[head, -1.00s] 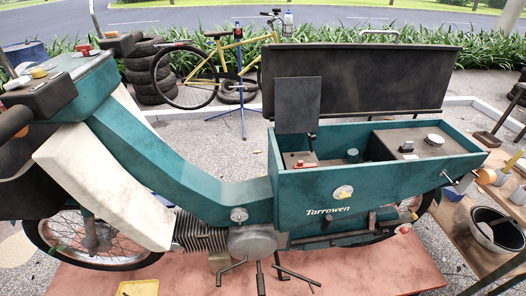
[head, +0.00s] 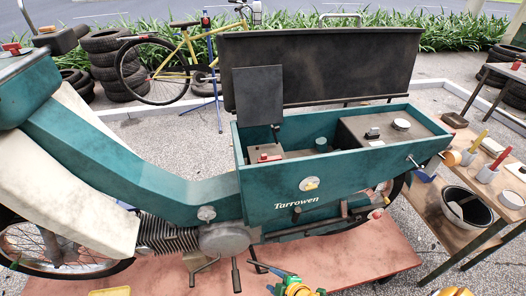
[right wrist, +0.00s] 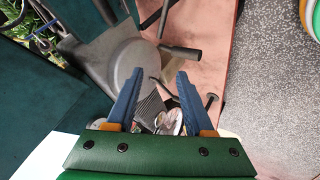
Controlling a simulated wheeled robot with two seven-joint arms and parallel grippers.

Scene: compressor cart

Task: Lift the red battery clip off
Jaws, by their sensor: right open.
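The red battery clip (head: 267,157) sits on top of a dark battery in the left end of the open teal box (head: 310,203) on the motorcycle, in the head view. It is small there, and its grip on the terminal cannot be made out. My right gripper (head: 272,280) is low at the bottom edge of the head view, in front of the box and well below the clip. In the right wrist view its two blue fingers (right wrist: 160,73) are apart with nothing held. That view shows the engine side, not the clip. My left gripper is not in view.
A dark panel (head: 258,97) stands upright just behind the clip, and the long raised lid (head: 330,62) is behind the box. The space above the box front is clear.

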